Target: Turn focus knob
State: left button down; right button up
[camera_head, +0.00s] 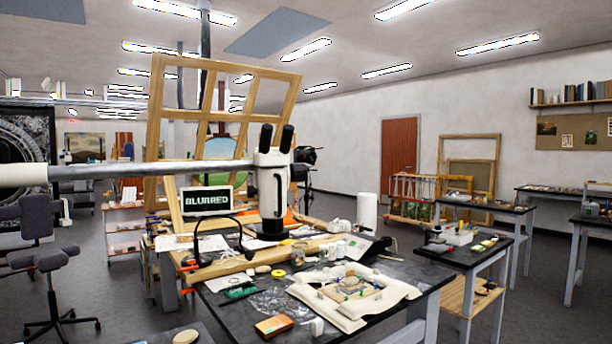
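A microscope (272,185) with a white head and two black eyepieces stands over the cluttered worktable (400,275). A dark part (299,172) sticks out from the right side of its head; I cannot tell whether this is the focus knob. A small screen (208,201) left of the microscope reads "BLURRED". A long grey horizontal bar (150,171) with a white left end reaches the microscope head from the left. Neither of my grippers is in view.
A wooden frame (157,110) stands upright behind the microscope. A thin black curved piece (215,222) arches in front of the screen. A white padded cloth (345,320), small jars and an orange box (273,326) crowd the near tabletop. A side table (460,255) stands to the right.

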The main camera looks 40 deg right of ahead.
aim_at(297, 171)
jog(key=k+l+z, duration=0.1)
jog(key=l, duration=3.2)
jog(key=k+z, duration=0.05)
